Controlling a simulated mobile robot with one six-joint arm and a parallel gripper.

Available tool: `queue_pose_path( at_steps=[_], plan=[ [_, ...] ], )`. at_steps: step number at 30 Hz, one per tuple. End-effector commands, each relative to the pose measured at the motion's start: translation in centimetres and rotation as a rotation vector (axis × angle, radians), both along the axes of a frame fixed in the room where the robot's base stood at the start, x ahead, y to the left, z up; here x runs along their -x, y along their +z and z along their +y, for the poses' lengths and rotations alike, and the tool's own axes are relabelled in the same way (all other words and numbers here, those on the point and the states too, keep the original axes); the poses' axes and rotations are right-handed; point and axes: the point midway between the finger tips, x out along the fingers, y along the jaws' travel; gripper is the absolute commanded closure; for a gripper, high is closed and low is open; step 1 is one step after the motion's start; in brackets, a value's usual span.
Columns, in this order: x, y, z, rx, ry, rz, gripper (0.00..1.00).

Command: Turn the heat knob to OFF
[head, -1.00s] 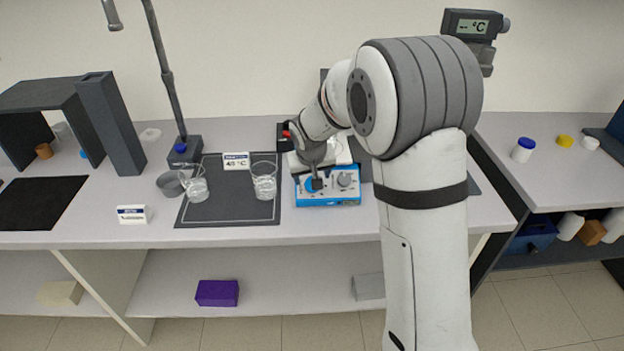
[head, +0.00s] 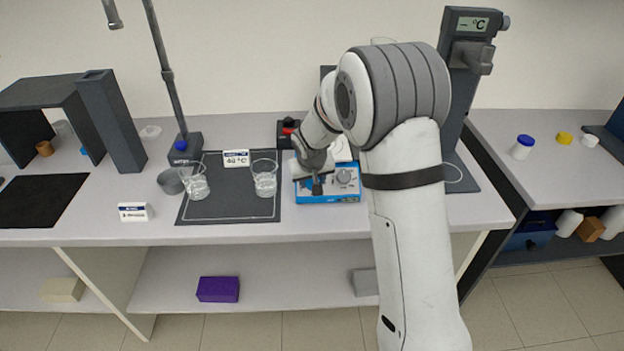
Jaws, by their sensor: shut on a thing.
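The hotplate (head: 330,197) has a blue base with a grey front panel and stands on the bench right of the dark mat. One round grey knob (head: 344,176) shows on the right of its panel. My gripper (head: 317,186) reaches down over the left part of the panel, its dark fingers shut on the left knob, which they mostly hide. I cannot read any knob marking, so I cannot tell which of the two is the heat knob or where it points. My arm hides part of the plate behind.
Two glass beakers (head: 264,180) stand on the dark mat (head: 228,208) left of the hotplate, with a small sign (head: 237,158) behind them. A dark post with a °C display (head: 472,24) stands right of my arm. A red-topped item (head: 289,128) is behind the hotplate.

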Motion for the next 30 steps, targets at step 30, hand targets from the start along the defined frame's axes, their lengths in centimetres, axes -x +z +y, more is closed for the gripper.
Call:
queue_pose_path(
  at_steps=[30],
  plan=[
    [0.06,-0.46,0.23,0.228,0.333,-0.001,0.82]
  ],
)
